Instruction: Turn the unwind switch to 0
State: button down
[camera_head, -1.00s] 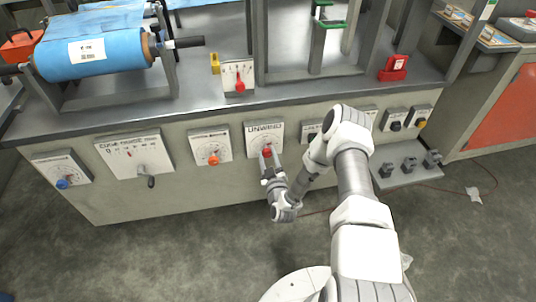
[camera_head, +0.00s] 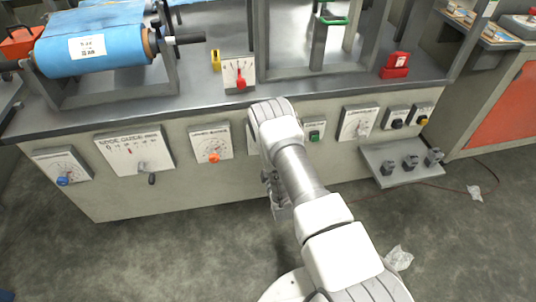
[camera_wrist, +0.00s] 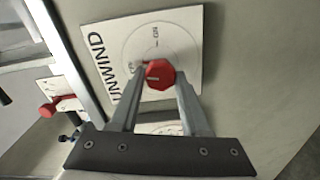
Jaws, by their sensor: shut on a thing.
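The unwind switch is a red faceted knob (camera_wrist: 158,74) on a white plate (camera_wrist: 187,28) lettered UNWIND, seen sideways in the wrist view. My gripper (camera_wrist: 160,80) has its two grey fingers on either side of the knob, shut on it. Small dial marks show around the knob, but I cannot read the setting surely. In the head view my arm covers the knob and nearly all of its plate, and my fingertips are hidden.
An orange-knob plate (camera_head: 211,144) is left of the unwind plate, and a green-button plate (camera_head: 315,130) is right of it. A red-lever plate (camera_head: 239,77) stands above on the bench edge. A small grey shelf (camera_head: 393,178) juts out at right. The floor in front is mostly clear.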

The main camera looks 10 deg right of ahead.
jog(key=shift+n+b, duration=0.3)
jog(key=shift+n, duration=1)
jog(key=shift+c, duration=1.9)
grip_release()
jog(key=shift+s, duration=0.2)
